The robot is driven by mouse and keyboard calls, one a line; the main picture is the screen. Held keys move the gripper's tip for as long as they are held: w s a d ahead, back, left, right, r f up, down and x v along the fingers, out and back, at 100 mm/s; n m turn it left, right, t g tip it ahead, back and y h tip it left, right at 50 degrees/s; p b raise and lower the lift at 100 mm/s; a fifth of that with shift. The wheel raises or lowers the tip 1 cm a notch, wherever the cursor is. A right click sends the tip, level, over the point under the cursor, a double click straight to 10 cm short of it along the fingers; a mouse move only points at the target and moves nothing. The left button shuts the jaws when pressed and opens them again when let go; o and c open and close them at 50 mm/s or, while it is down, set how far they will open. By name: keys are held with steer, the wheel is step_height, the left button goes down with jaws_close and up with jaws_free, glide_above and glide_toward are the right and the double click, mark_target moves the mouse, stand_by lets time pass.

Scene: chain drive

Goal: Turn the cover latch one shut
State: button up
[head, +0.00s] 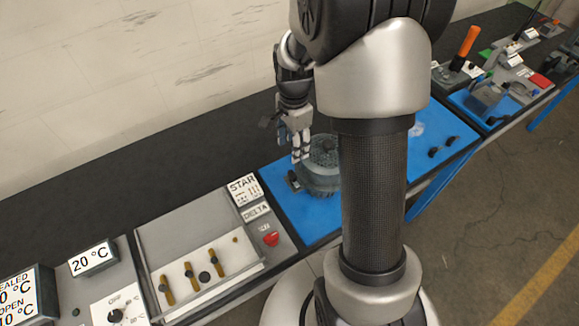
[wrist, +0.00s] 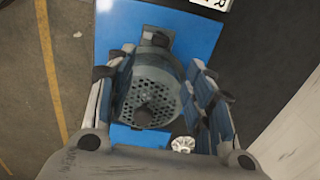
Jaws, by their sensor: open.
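A grey motor-like housing (head: 322,178) with a perforated round end stands on a blue mat (head: 272,185). In the wrist view the housing (wrist: 152,90) shows between my fingers, with a dark block (wrist: 156,38) at its far side and a dark knob-like piece (wrist: 147,112) on its perforated face. I cannot tell which part is cover latch one. In the head view a small dark piece (head: 293,181) sits at the housing's left side. My gripper (head: 300,152) is open, fingers down, above and beside the housing's left. Contact cannot be told. My arm hides part of the housing's right side.
Left of the mat is a panel with a red button (head: 271,239) and a STAR/DELTA sign (head: 244,190). Further left is a tray (head: 205,280) with brown bars. A white knobbed part (wrist: 183,144) lies near my fingers. The black bench behind is clear.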

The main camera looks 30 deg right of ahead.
mark_target(292, 173)
step_height(292, 173, down, 13)
steer(key=shift+f+b, duration=0.2)
steer(key=shift+b, duration=0.4)
steer(key=shift+c, duration=0.2)
steer(key=c, duration=1)
